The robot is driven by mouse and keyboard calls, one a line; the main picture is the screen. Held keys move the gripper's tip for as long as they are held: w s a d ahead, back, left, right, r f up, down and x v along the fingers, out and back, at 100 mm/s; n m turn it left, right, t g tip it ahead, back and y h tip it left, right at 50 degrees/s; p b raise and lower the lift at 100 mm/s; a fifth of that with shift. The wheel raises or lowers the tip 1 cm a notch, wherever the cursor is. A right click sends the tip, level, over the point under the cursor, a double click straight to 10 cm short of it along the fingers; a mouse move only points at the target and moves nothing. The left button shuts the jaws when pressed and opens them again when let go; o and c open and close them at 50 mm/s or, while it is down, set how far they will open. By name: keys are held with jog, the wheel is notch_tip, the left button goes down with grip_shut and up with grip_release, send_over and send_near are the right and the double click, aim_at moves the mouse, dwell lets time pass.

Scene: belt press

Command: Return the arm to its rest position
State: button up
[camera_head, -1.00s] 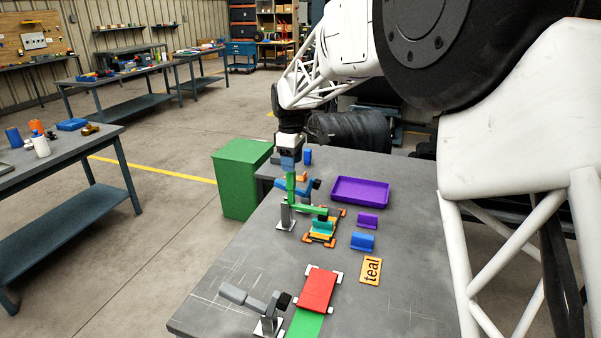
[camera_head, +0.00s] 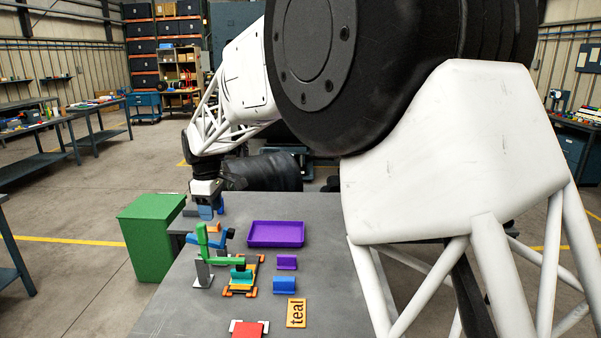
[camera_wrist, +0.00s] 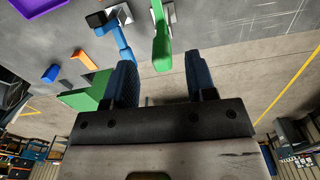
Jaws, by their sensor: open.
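My gripper (camera_head: 207,208) hangs at the end of my arm above the far left part of the grey table. In the wrist view its two blue fingers (camera_wrist: 160,75) are spread apart with nothing between them. The green clamp lever (camera_head: 201,238) stands upright just below the gripper in the head view. In the wrist view the lever (camera_wrist: 161,42) lies past the fingertips, apart from them. A blue clamp (camera_head: 222,240) is close behind it. A teal block (camera_head: 241,273) sits in the orange-cornered fixture (camera_head: 258,270) by the green clamp.
A red plate (camera_head: 248,331) is cut off at the bottom. A green bin (camera_head: 152,240) stands left of the table.

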jog(key=s+d+r+m, duration=0.25)
jog(key=s+d, duration=0.35)
jog(key=d, duration=0.4)
jog(key=s+d+r+m+t, duration=0.1)
jog(key=s+d+r+m, duration=0.15)
jog(key=s+d, duration=0.45)
jog(key=s+d+r+m, duration=0.2)
jog(key=s+d+m, duration=0.2)
jog(key=d, duration=0.8)
jog(key=s+d+f+m, duration=0.2)
jog(key=s+d, duration=0.3)
jog(key=s, duration=0.3)
jog(key=s+d+f+m+t, duration=0.1)
jog(key=s+d+f+m, duration=0.2)
jog(key=s+d, duration=0.2)
jog(key=s+d+f+m, duration=0.3)
jog(key=s+d, duration=0.3)
jog(key=s, duration=0.5)
jog(key=shift+s, duration=0.35)
